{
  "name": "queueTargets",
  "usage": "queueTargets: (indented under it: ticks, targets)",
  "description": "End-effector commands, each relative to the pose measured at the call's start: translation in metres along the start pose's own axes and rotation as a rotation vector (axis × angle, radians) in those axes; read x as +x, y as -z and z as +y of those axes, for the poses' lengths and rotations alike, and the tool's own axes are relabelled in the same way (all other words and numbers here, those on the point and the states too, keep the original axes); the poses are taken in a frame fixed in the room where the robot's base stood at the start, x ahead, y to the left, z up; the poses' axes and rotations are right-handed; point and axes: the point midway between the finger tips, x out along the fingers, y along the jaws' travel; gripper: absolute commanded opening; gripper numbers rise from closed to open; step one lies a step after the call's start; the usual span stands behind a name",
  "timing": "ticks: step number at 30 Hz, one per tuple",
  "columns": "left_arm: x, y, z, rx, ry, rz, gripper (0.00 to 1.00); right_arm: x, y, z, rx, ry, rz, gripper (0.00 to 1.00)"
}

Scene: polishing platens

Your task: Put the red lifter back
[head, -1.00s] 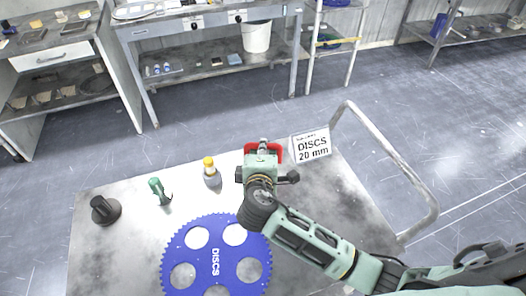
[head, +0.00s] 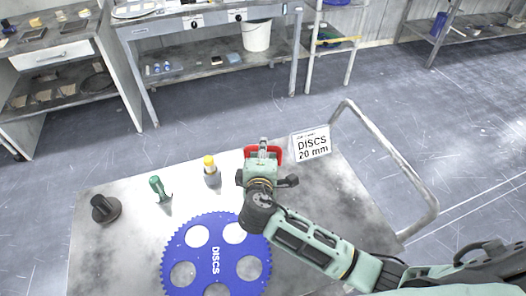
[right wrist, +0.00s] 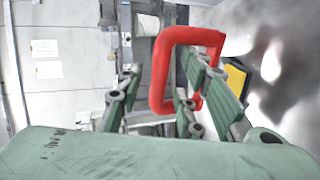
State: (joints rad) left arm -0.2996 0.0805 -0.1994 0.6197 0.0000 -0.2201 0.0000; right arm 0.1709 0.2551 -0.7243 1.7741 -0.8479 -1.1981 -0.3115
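The red lifter (head: 276,152) shows as a red frame at the far edge of the platen cart, at my right gripper's tip. In the right wrist view its red loop (right wrist: 160,75) lies between and around my right gripper's fingers (right wrist: 165,85). The fingers look spread, with a gap between the left finger and the red bar. The right finger overlaps part of the loop. My right gripper (head: 263,152) reaches over the cart top (head: 130,250). What the lifter rests on is hidden. My left gripper is not in view.
A blue toothed disc (head: 205,255) lies on the cart. A black knob (head: 104,208), a green-handled tool (head: 158,188) and a yellow-capped bottle (head: 211,172) stand left of my arm. A sign reading DISCS 20 mm (head: 312,145) and a cart handle (head: 400,165) are right.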

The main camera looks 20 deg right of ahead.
Motion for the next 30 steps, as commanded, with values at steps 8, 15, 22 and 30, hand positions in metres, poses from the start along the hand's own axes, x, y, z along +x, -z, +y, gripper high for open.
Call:
queueTargets:
  ticks: [8,15,22,30]
  targets:
    - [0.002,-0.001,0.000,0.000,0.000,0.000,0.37,-0.020,0.001,-0.001,0.002,0.003,0.003,0.34]
    - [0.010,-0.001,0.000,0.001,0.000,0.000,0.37,-0.072,0.001,-0.001,0.004,0.003,0.004,0.34]
    - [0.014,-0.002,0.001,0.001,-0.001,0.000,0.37,-0.109,0.001,0.001,0.002,0.001,0.002,0.34]
    - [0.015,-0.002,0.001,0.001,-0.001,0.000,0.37,-0.121,0.000,0.002,0.001,-0.001,-0.001,0.34]
